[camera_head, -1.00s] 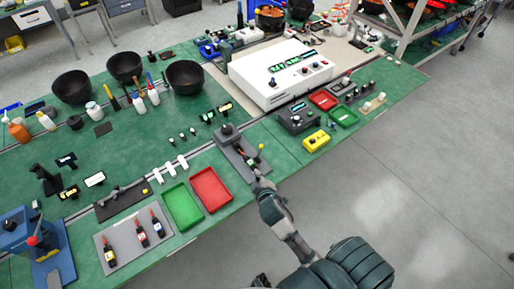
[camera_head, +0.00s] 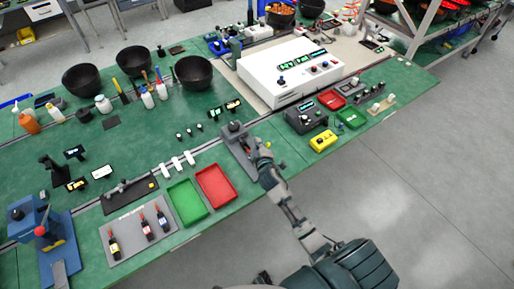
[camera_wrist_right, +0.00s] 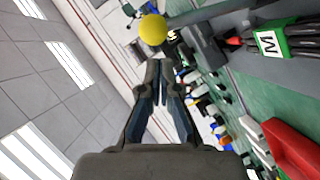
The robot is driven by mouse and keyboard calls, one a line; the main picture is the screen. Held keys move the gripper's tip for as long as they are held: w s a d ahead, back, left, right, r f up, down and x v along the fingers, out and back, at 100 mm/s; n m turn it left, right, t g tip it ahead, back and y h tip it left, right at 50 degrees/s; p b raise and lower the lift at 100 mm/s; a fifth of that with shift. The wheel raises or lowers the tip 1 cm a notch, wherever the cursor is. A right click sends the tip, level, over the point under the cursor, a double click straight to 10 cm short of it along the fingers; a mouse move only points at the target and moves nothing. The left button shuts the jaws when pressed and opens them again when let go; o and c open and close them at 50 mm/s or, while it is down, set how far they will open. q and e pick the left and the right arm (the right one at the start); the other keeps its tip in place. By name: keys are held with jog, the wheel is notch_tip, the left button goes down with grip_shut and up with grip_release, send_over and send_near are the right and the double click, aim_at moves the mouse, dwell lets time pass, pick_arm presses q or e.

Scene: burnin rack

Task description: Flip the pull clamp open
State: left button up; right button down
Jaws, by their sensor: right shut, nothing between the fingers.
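The pull clamp is a grey block fixture (camera_head: 236,141) near the front edge of the green bench in the head view. Its yellow ball knob (camera_head: 268,144) shows just beyond my right gripper (camera_head: 259,154). In the right wrist view the yellow ball (camera_wrist_right: 153,29) is just ahead of the fingertips (camera_wrist_right: 158,66), with dark clamp parts (camera_wrist_right: 205,42) to the right. My right gripper is shut and empty, beside the clamp; a gap shows between fingertips and ball in the wrist view. The gripper hides part of the clamp. My left gripper is not in view.
A red tray (camera_head: 216,187) and a green tray (camera_head: 187,201) lie left of my right arm. A dark control box (camera_head: 306,117) and yellow box (camera_head: 322,141) stand to the right. A white instrument (camera_head: 285,75) is behind. The floor in front is clear.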

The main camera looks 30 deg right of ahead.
aim_at(269, 144)
jog(key=shift+s+d+f, duration=0.2)
jog(key=shift+s+d, duration=0.25)
jog(key=shift+s, duration=0.05)
jog(key=shift+s+d+f, duration=0.2)
jog(key=shift+s+d, duration=0.2)
jog(key=shift+s, duration=0.1)
jog(key=shift+d+r+m+p, duration=0.2)
jog(key=shift+d+m+p, duration=0.15)
jog(key=shift+p, duration=0.6)
jog(key=d+m+g+y+p, duration=0.1)
jog(key=d+m+p, duration=0.1)
jog(key=p, duration=0.2)
jog(key=shift+w, duration=0.1)
jog(key=shift+w+d+f+m+y+p, duration=0.1)
jog(key=shift+d+f+m+y+p, duration=0.25)
jog(key=shift+d+f+y+p, duration=0.45)
jog(key=shift+d+r, duration=0.1)
